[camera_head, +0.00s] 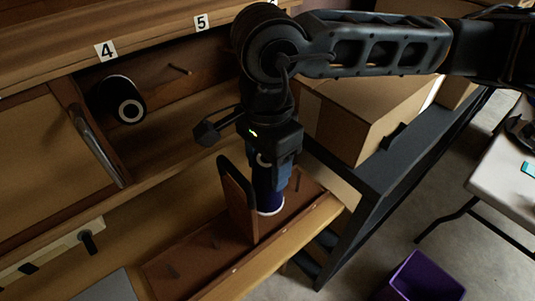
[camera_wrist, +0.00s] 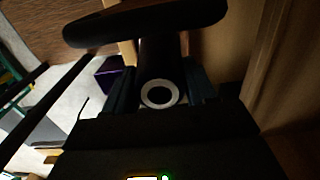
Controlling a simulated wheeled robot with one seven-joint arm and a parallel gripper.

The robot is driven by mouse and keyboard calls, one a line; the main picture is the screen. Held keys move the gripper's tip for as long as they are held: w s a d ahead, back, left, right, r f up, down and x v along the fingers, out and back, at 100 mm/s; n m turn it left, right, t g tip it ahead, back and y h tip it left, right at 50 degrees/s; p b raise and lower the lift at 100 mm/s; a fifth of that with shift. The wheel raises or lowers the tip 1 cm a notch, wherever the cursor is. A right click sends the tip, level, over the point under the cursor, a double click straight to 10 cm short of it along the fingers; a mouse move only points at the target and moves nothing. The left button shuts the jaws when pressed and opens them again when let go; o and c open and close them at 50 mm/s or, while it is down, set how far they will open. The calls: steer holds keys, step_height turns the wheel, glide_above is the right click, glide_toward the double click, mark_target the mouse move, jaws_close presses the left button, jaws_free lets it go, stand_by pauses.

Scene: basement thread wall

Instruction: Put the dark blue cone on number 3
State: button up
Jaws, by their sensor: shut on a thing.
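My gripper (camera_head: 275,165) points down over the wooden peg tray and is shut on the dark blue cone (camera_head: 269,197). The cone hangs roughly upright with its white lower rim showing, close beside the tray's upright handle. I cannot tell whether it is clear of the pegs. In the wrist view the cone's pale ring end (camera_wrist: 160,94) shows between the two fingers (camera_wrist: 159,88). The number 3 label is not in view. Labels 4 (camera_head: 106,51) and 5 (camera_head: 201,22) show on the wall rail.
A black cone (camera_head: 122,100) sits on the peg below 4. The peg (camera_head: 180,69) below 5 is bare. The peg tray (camera_head: 190,257) has a tall handle (camera_head: 237,200). A cardboard box (camera_head: 365,110), a purple bin (camera_head: 425,278) and a white table (camera_head: 505,180) are to the right.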

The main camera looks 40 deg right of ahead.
steer(key=shift+f, duration=0.9)
steer(key=f+b, duration=0.1)
steer(key=b, duration=0.2)
steer(key=shift+f, duration=0.4)
steer(key=shift+b, duration=0.5)
steer(key=shift+f+b, duration=0.35)
steer(key=shift+b, duration=0.15)
steer(key=o, duration=1.1)
steer(key=shift+r, duration=0.2)
step_height(320, 180, up, 8)
steer(key=shift+f, duration=0.25)
